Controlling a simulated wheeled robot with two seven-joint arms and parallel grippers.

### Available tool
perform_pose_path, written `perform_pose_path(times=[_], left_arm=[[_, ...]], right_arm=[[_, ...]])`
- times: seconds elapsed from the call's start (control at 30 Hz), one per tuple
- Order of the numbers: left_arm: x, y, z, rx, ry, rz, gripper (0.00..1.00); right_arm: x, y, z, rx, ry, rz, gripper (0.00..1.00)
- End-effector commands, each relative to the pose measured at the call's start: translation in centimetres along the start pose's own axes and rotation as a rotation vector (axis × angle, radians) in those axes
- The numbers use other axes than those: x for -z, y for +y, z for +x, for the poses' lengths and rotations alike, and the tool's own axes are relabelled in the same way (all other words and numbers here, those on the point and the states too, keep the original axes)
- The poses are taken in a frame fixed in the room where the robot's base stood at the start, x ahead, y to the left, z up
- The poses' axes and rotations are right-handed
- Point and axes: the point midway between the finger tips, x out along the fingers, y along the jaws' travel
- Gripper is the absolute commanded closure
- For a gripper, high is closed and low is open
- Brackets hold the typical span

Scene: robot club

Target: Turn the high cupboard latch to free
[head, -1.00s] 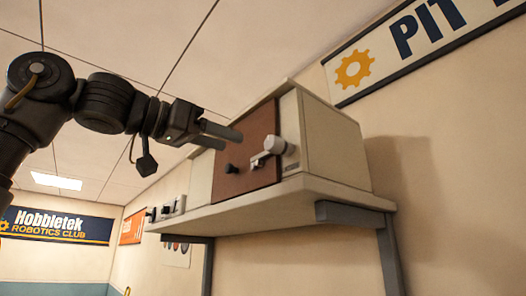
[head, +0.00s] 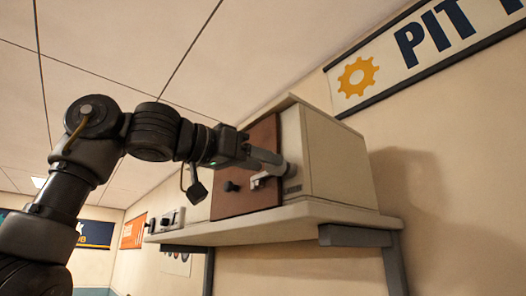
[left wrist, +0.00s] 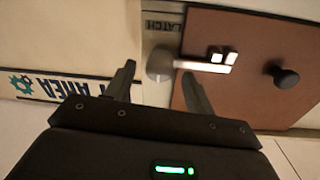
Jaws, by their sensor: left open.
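The latch has a pale round hub (left wrist: 158,64) on the cupboard's light frame, beside the printed word LATCH. Its pale lever (left wrist: 205,67) reaches from the hub across the edge of the brown door (left wrist: 255,40). In the head view the lever (head: 261,180) shows below my fingers, which largely hide the hub. My left gripper (head: 281,164) is open at the cupboard front. In the left wrist view its fingers (left wrist: 159,72) stand on either side of the hub, one near the lever's base; I cannot tell whether they touch. My right gripper is not in view.
The cupboard (head: 325,160) stands on a wall shelf (head: 300,214) with grey brackets. A dark round knob (head: 231,186) sticks out from the door near the latch. A small switch box (head: 172,218) is further left. Open room lies left of the cupboard front.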

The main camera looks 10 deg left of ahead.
Motion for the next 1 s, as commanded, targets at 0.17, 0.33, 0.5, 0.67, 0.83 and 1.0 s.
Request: perform_pose_path(times=[0.17,0.33,0.5,0.67,0.83,1.0], left_arm=[[0.01,0.02,1.09,-0.001,0.000,-0.001,0.46],[-0.08,0.02,1.18,0.000,0.000,-0.001,0.46],[-0.08,0.01,1.16,0.000,0.000,-0.001,0.55],[-0.07,0.01,1.15,0.000,0.000,-0.001,0.76],[-0.07,0.01,1.14,0.000,0.000,0.000,0.98],[-0.05,0.01,1.14,0.000,0.000,0.002,1.00]], right_arm=[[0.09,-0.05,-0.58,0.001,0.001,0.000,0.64],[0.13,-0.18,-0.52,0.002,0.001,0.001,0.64],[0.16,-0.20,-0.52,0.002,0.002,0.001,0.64],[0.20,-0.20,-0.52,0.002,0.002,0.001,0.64],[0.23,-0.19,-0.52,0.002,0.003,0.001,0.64],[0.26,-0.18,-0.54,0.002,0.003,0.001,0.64]])
